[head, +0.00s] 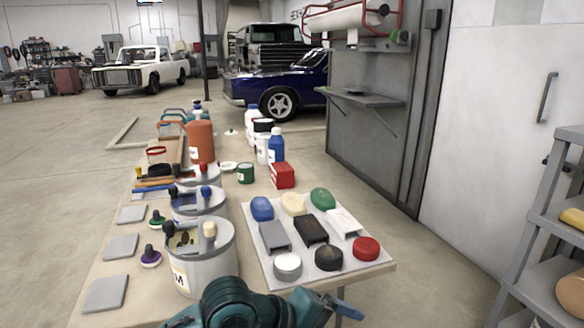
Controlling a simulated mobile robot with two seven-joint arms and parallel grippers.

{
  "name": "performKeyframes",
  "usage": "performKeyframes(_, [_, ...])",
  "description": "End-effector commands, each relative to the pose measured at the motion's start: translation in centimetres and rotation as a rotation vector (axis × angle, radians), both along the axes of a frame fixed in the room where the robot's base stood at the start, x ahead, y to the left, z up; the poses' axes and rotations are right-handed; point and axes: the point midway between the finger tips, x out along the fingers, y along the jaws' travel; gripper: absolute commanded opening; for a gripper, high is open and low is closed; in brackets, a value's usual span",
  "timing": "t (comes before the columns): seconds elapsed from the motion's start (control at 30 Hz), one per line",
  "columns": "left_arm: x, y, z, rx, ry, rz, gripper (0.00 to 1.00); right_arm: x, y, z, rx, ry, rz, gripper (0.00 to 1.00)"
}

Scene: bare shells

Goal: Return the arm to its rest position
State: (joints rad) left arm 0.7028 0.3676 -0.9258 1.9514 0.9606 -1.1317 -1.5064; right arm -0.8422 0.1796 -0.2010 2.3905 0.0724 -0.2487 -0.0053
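A teal and dark rounded shape (238,303) comes in at the bottom edge, in front of the table's near edge. The table (190,265) carries many items. A white board (262,237) near its right front corner holds several sanding blocks and round pads in rows.
Paint cans (205,270), an orange bottle (201,138), a blue bottle (276,147) and a red box (283,175) stand on the table. A grey shelf unit (535,245) stands at the right. Floor between table and shelf is clear. Vehicles stand behind.

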Motion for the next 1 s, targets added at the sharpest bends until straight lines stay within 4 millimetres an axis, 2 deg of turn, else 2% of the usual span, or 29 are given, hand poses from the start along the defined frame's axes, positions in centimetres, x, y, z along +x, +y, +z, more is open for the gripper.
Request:
performKeyframes(0.03, [-0.9,-0.4,-0.7,-0.091,0.072,0.08,0.86,0.0,0.0,0.0,0.0,0.0,0.0,0.44])
performKeyframes(0.13, [-1.6,-0.3,-1.3,-0.262,0.197,0.255,0.86,0.0,0.0,0.0,0.0,0.0,0.0,0.44])
performKeyframes(0.27, [-2.3,1.1,-2.2,-0.474,0.36,0.489,0.86,0.0,0.0,0.0,0.0,0.0,0.0,0.44])
performKeyframes(0.47, [-3.7,5.7,-4.1,-0.776,0.579,0.851,0.86,0.0,0.0,0.0,0.0,0.0,0.0,0.44])
performKeyframes(0.6, [-5.4,10.2,-5.6,-0.959,0.682,1.087,0.86,0.0,0.0,0.0,0.0,0.0,0.0,0.44])
performKeyframes(0.8, [-8.1,15.1,-7.0,-1.121,0.744,1.298,0.86,0.0,0.0,0.0,0.0,0.0,0.0,0.44])
performKeyframes(1.0, [-10.6,18.7,-7.7,-1.219,0.764,1.43,0.86,0.0,0.0,0.0,0.0,0.0,0.0,0.44])
